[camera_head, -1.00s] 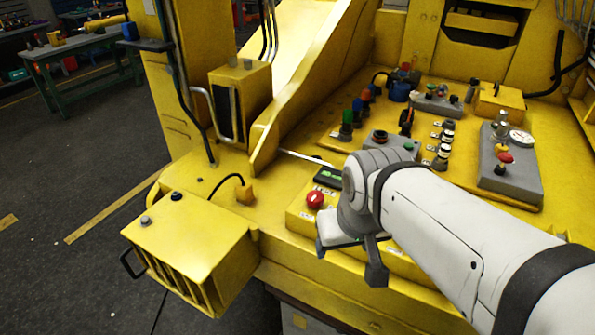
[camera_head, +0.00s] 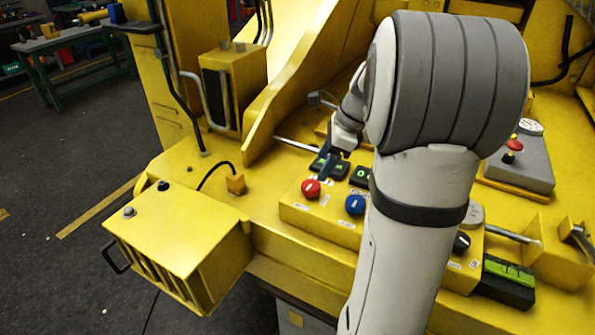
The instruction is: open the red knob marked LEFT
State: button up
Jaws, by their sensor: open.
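The red knob (camera_head: 311,188) sits at the left end of a yellow control box (camera_head: 330,222) on the machine's front ledge. Small white labels lie below it, but their lettering is too small to read. My gripper (camera_head: 323,139) is open and empty, behind and slightly right of the knob. Its near dark finger reaches down close to the red knob; I cannot tell whether it touches. The other finger points left, farther back. My arm hides part of the box and much of the panel behind.
A blue knob (camera_head: 355,204) is right of the red one, and a black knob (camera_head: 461,241) is at the box's right end. Dark green-marked modules (camera_head: 331,165) lie just behind. A yellow vented box (camera_head: 180,245) juts out at left. A grey box with a red button (camera_head: 520,160) stands at right.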

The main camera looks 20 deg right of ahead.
aim_at(311, 184)
jog(key=x, duration=0.7)
jog(key=shift+w+f, duration=0.2)
jog(key=shift+f, duration=0.2)
jog(key=shift+c, duration=0.6)
